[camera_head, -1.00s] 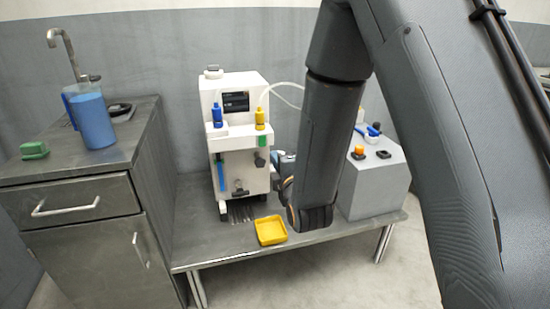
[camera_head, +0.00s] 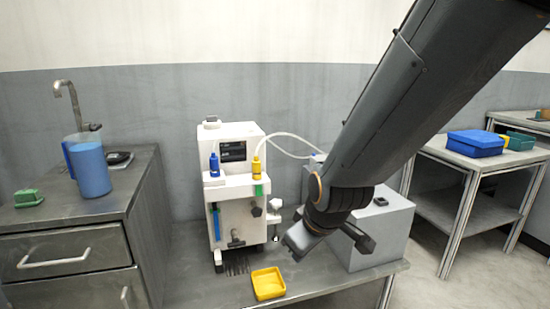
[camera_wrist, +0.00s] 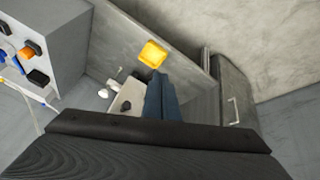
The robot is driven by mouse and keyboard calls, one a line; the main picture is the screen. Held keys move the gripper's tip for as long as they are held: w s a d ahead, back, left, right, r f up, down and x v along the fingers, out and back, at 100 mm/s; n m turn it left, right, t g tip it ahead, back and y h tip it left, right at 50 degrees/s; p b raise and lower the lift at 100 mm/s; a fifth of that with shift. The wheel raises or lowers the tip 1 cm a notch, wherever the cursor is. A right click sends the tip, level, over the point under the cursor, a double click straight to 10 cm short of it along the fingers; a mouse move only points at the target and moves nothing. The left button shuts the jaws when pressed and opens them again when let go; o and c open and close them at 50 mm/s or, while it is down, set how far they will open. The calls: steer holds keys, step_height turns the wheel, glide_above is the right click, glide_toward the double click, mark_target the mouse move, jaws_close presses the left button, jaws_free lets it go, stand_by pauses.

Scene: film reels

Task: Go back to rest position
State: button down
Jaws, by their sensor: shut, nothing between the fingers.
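My arm reaches in from the upper right in the head view, and its dark wrist (camera_head: 328,207) hangs in front of the grey box at the right of the bench. My gripper (camera_head: 296,243) is at the end of it, above the bench and to the upper right of the yellow tray; its fingertips are hard to make out there. In the wrist view my gripper (camera_wrist: 161,82) shows two dark blue fingers side by side, shut and empty.
A white machine (camera_head: 237,190) with bottles and a yellow tray (camera_head: 268,283) stand on the low bench. A grey box (camera_head: 385,232) is behind my wrist. A steel cabinet (camera_head: 75,250) with a blue jug (camera_head: 88,168) is left. A table with a blue case (camera_head: 474,144) is right.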

steer(key=s+d+r+m+g+h+p, duration=0.1)
steer(key=s+d+r+m+g, duration=0.15)
steer(key=s, duration=0.55)
steer(key=s+d+r+m+g, duration=0.2)
steer(key=s+d+m+g, duration=0.15)
steer(key=s, duration=0.55)
steer(key=d+r+m+p, duration=0.2)
steer(key=d+r+p, duration=0.5)
steer(key=p, duration=0.9)
steer(key=shift+w+d+r+m+t+h, duration=0.3)
steer(key=shift+r+t+h, duration=0.1)
steer(key=shift+r, duration=0.4)
